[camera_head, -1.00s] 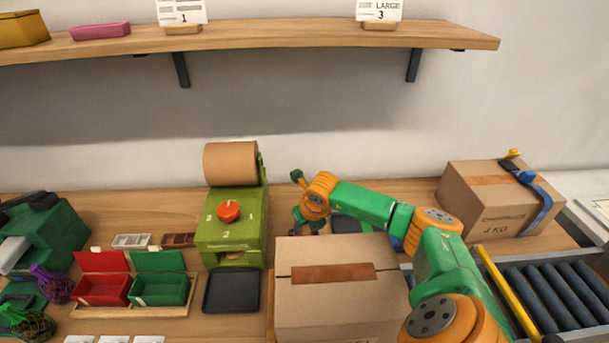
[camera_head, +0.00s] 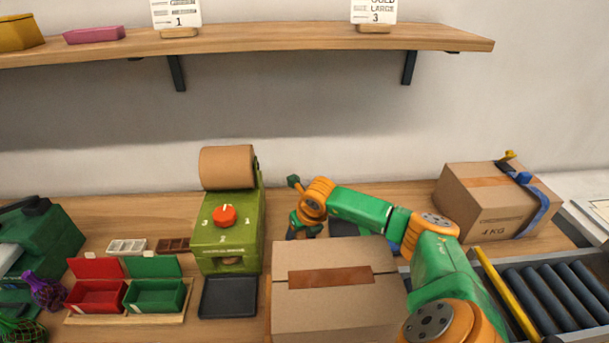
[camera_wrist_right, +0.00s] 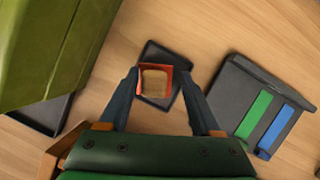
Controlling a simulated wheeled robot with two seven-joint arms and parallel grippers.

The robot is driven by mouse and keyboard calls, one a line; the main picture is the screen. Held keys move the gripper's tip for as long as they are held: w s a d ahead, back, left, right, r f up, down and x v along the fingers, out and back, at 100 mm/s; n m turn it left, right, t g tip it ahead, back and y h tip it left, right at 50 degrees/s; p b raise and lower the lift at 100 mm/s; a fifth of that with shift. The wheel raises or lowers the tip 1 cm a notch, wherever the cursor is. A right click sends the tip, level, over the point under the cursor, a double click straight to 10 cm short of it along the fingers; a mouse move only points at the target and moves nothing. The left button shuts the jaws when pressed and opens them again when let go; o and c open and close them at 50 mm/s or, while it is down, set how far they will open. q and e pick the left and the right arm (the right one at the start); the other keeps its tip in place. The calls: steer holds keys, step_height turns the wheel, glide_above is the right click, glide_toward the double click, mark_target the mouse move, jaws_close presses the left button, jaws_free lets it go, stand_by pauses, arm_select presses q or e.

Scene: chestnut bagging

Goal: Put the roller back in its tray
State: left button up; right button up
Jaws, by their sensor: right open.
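In the right wrist view, a red-framed piece with a tan face (camera_wrist_right: 154,83), which looks like the roller, lies over a small dark tray (camera_wrist_right: 153,53). Whether it rests fully on the tray's floor is hard to tell. My right gripper (camera_wrist_right: 159,78) is open, with one finger on each side of the piece and a gap showing at the right finger. In the head view my right gripper (camera_head: 305,227) is small, behind the cardboard box and right of the green dispenser; the roller cannot be made out there. My left gripper is out of view.
A cardboard box (camera_head: 335,305) stands in front of my right gripper. The green dispenser (camera_head: 228,235) is close on its left. A dark pad with green and blue strips (camera_wrist_right: 235,82) lies to the right in the wrist view. Another box (camera_head: 490,205) and rollers (camera_head: 550,290) are farther right.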

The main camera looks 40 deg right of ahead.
arm_select(q)
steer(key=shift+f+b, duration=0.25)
steer(key=shift+b, duration=0.55)
arm_select(e)
steer(key=v, duration=1.2)
steer(key=shift+r, duration=0.35)
